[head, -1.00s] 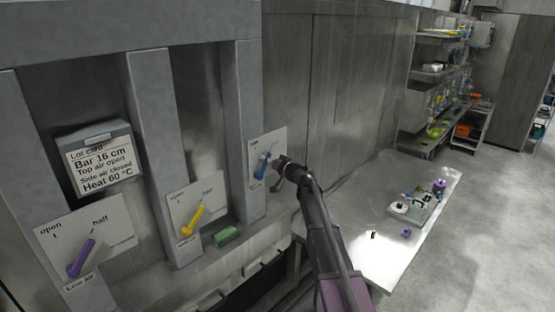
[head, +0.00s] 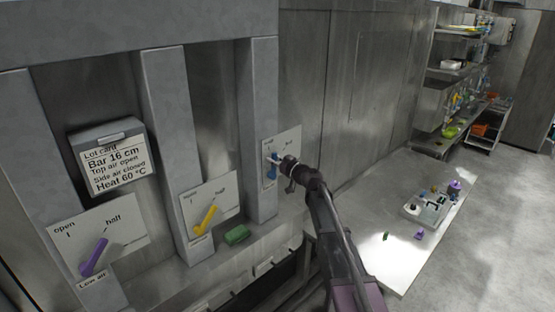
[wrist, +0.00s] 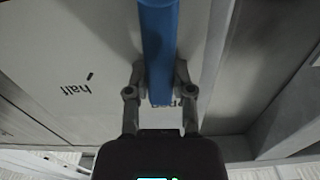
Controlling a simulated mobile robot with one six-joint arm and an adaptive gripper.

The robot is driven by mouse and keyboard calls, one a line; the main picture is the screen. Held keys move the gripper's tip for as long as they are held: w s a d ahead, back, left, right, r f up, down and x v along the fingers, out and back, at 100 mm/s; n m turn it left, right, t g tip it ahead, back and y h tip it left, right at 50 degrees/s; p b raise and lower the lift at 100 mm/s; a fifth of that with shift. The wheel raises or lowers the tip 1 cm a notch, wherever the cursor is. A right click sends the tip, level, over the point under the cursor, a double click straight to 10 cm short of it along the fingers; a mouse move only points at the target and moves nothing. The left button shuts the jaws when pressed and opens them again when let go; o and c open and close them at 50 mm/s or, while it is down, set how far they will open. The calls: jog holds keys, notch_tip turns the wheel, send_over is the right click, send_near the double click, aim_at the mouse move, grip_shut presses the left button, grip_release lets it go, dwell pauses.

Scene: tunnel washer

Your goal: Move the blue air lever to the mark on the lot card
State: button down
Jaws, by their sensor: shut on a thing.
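The blue air lever (head: 271,174) sits on a white plate (head: 291,143) on the right-hand post. It stands nearly upright in the head view. My gripper (head: 279,161) is at its upper end. In the wrist view the lever (wrist: 158,45) runs down between both fingers of my gripper (wrist: 159,80), which are shut on it near its tip. A "half" mark (wrist: 80,84) shows left of the lever there. Lettering at the tip is mostly hidden. The lot card (head: 113,168) reads Bar 16 cm, Top air open, Side air closed, Heat 60 °C.
A yellow lever (head: 206,219) and a purple lever (head: 94,257) are on plates to the left. A green block (head: 237,235) lies on the ledge. A metal table (head: 392,262) with a tray of small items stands at the right.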

jog(key=shift+s+a+n, duration=0.15)
jog(key=shift+s+n, duration=0.15)
jog(key=shift+c, duration=2.4)
grip_release()
jog(key=v, duration=1.2)
